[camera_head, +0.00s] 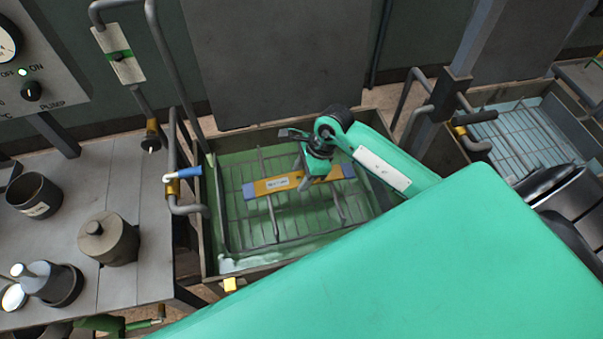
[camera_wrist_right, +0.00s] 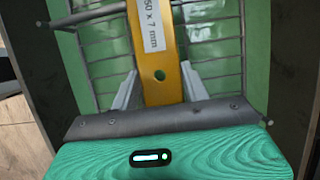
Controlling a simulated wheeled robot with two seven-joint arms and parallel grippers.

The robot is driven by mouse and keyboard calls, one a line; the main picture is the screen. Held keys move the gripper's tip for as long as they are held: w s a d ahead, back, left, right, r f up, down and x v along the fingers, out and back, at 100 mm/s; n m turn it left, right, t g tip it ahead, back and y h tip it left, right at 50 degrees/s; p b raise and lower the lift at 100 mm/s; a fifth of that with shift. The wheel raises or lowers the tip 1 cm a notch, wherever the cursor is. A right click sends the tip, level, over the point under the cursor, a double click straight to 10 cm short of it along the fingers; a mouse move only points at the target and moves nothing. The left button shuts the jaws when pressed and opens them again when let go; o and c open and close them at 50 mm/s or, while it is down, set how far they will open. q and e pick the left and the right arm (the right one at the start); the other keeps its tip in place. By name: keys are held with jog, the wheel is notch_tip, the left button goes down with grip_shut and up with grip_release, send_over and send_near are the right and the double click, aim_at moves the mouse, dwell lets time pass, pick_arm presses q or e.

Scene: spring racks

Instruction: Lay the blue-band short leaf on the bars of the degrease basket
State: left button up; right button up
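The blue-band short leaf (camera_head: 272,185), a flat orange-yellow strip with blue ends and a white label, lies level across the bars of the degrease basket (camera_head: 239,213) in the green tank. I cannot tell whether it rests fully on them. The right wrist view shows the leaf (camera_wrist_right: 160,75) with a hole, running between my fingers. My right gripper (camera_head: 306,180) reaches down over the leaf's middle. My left gripper does not show clearly in any view.
A second tank with a pale blue basket (camera_head: 520,135) stands at the right. The grey bench (camera_head: 145,215) at the left holds a dark cup (camera_head: 35,195), a lidded pot (camera_head: 108,240) and other metal parts. Pipes with a blue-handled valve (camera_head: 184,173) stand beside the tank's left rim.

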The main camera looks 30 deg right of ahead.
jog(key=o, duration=0.4)
jog(key=shift+s+a+r, duration=0.1)
jog(key=shift+s+r, duration=0.05)
jog(key=shift+r+p, duration=0.6)
jog(key=shift+p, duration=0.2)
jog(key=b+v, duration=0.1)
jog(key=v, duration=0.1)
jog(key=b+v, duration=0.1)
jog(key=v, duration=0.1)
jog(key=b+v, duration=0.1)
jog(key=v, duration=0.1)
jog(key=shift+d, duration=0.3)
jog(key=shift+r, duration=0.45)
jog(key=shift+s, duration=0.1)
